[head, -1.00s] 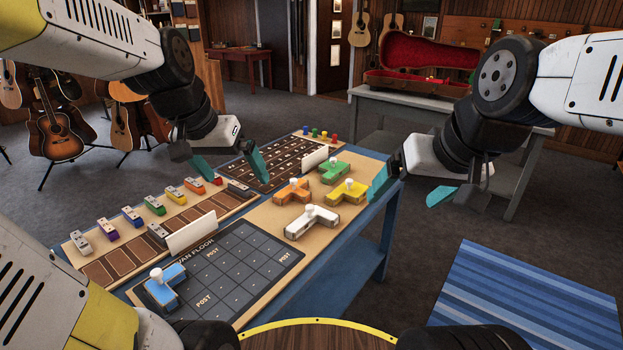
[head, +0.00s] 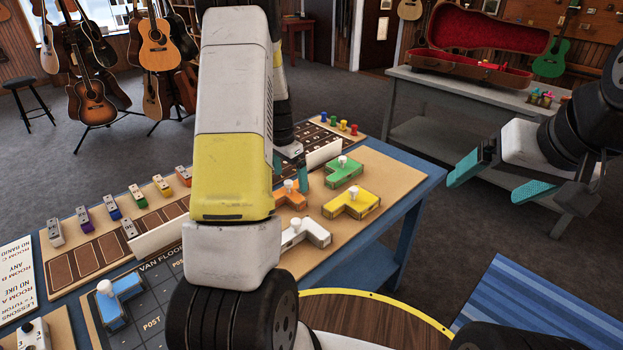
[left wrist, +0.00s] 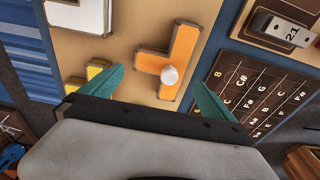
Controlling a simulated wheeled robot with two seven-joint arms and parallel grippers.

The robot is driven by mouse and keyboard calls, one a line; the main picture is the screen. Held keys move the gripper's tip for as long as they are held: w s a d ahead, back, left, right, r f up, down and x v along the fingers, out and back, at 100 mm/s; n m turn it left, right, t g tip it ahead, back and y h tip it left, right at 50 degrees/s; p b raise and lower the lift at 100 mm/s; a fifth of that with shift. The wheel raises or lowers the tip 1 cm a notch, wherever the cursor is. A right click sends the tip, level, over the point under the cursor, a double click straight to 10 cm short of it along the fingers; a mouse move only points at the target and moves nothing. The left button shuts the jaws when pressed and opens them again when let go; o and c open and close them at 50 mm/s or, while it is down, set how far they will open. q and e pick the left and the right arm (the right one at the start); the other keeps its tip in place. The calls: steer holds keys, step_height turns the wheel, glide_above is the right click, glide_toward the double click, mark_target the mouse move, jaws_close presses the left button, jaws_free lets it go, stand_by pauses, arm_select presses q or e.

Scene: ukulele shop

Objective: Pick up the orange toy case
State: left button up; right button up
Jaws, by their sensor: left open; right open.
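The orange toy case (head: 291,200) lies on the tan board, partly hidden behind my left arm in the head view. In the left wrist view the orange case (left wrist: 183,48) is a T-like block with a white round knob (left wrist: 170,75). My left gripper (head: 291,170) is open above it, its far finger partly hidden by the arm. In the left wrist view, the left gripper's teal fingers (left wrist: 158,78) stand apart with the knob between them in the picture. They appear clear of the case. My right gripper (head: 497,180) is open and empty, off the table's right side.
Green (head: 344,171), yellow (head: 352,203) and white (head: 312,233) cases lie close to the orange one. A blue case (head: 119,296) is on the dark grid at front left. Coloured pedals stand along the left board.

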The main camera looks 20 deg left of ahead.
mark_target(292, 194)
arm_select(q)
steer(key=f, duration=0.6)
steer(key=shift+w+d+f, duration=0.1)
steer(key=shift+w+f, duration=0.2)
steer(key=c, duration=1.4)
